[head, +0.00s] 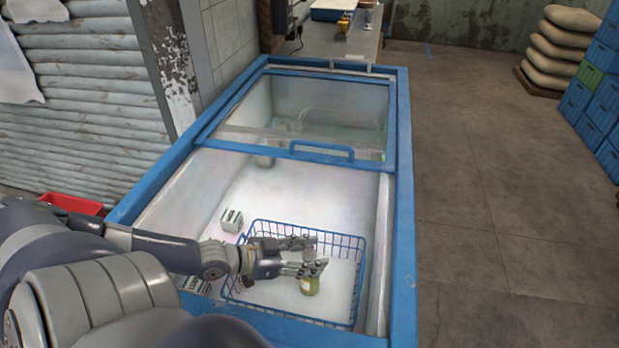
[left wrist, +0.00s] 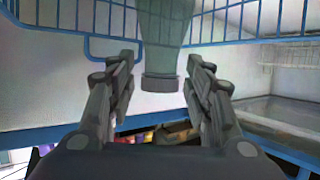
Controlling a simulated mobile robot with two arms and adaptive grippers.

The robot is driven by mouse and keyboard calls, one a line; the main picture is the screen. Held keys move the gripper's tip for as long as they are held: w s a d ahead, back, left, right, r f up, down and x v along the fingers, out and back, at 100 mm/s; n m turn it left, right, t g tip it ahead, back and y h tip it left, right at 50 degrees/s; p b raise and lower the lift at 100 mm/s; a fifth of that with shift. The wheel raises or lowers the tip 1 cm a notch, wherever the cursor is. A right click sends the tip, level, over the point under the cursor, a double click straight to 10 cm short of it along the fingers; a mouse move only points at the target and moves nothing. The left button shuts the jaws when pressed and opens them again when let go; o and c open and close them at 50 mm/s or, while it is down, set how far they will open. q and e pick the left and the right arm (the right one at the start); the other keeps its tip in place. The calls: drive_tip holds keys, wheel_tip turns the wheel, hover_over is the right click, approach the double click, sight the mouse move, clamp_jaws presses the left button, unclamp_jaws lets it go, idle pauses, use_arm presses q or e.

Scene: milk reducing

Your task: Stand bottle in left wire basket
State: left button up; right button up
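The blue wire basket (head: 350,240) sits at the near end of the open chest freezer; its wires also show in the left wrist view (left wrist: 105,46). The greenish bottle (head: 311,286) appears inside the basket outline, toward its right half, roughly upright. My left gripper (head: 306,255) reaches over the basket from the left, its fingers on either side of the bottle's upper part. In the left wrist view the bottle (left wrist: 165,35) lies between the two fingers (left wrist: 162,88), with gaps beside its cap. The bottle's base contact is hard to tell. My right gripper is out of view.
A small white carton (head: 231,220) stands in the freezer by the basket's back left corner. The freezer's blue rim (head: 404,200) and its lid handle (head: 322,150) border the opening. White freezer floor beyond the basket is largely clear.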

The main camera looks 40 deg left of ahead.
use_arm(q)
drive_tip(key=shift+r, duration=0.15)
drive_tip(key=p+v, duration=0.3)
drive_tip(key=v, duration=0.3)
drive_tip(key=shift+s+r+p, duration=0.1)
drive_tip(key=shift+p, duration=0.25)
drive_tip(key=shift+s+a+r+p, duration=0.25)
drive_tip(key=shift+s+a+p, duration=0.1)
drive_tip(key=shift+s, duration=0.2)
